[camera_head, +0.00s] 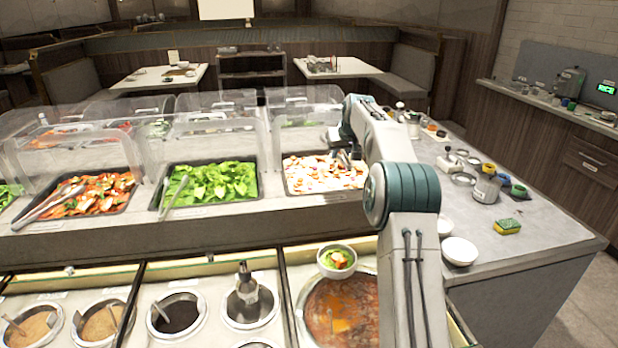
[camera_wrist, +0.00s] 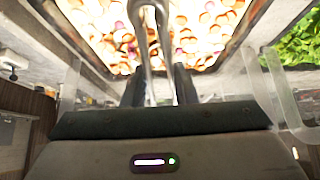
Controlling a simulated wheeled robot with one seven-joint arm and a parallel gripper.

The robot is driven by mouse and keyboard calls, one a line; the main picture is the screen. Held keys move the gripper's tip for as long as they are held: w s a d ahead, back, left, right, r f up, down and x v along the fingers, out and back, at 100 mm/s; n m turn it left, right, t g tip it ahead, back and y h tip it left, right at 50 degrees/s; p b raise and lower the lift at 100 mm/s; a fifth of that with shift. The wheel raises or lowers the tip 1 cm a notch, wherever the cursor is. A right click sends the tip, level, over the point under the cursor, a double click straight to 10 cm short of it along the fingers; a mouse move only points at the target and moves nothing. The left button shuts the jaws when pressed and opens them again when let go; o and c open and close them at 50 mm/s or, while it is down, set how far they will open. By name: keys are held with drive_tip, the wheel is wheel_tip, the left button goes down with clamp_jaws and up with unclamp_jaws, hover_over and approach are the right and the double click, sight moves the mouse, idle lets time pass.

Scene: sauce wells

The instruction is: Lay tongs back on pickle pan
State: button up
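The pan of pale and pinkish pieces (camera_head: 300,189), which I take as the pickle pan, sits at the right end of the raised counter. The metal tongs (camera_wrist: 152,30) run up the middle of the wrist view, over the pan's contents. Their arms pass between the two dark fingers of my gripper (camera_wrist: 160,85), which look shut on them. In the head view my gripper (camera_head: 345,146) is over the back right of this pan, partly hidden by my arm. The tongs (camera_head: 345,158) show there only as a small bit. I cannot tell whether they touch the food.
Clear sneeze guards (camera_head: 232,135) stand close behind and beside the pans. A pan of green leaves (camera_head: 212,186) and one of red vegetables (camera_head: 98,192), each with tongs, are to the left. Sauce wells (camera_head: 178,312) and a small bowl (camera_head: 337,261) are in front.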

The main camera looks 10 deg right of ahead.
drive_tip(key=a+f, duration=0.1)
drive_tip(key=a, duration=0.2)
drive_tip(key=w+a+f+p, duration=0.1)
drive_tip(key=a+f, duration=0.1)
drive_tip(key=a, duration=0.2)
drive_tip(key=w+a+f, duration=0.1)
drive_tip(key=a+f, duration=0.1)
drive_tip(key=a, duration=0.1)
drive_tip(key=shift+a+p, duration=0.3)
drive_tip(key=shift+a, duration=0.05)
wheel_tip(320, 180, down, 4)
drive_tip(key=shift+r+p, duration=0.1)
drive_tip(key=shift+p, duration=0.45)
drive_tip(key=shift+f+b, duration=0.5)
drive_tip(key=shift+f, duration=0.15)
drive_tip(key=shift+f, duration=0.1)
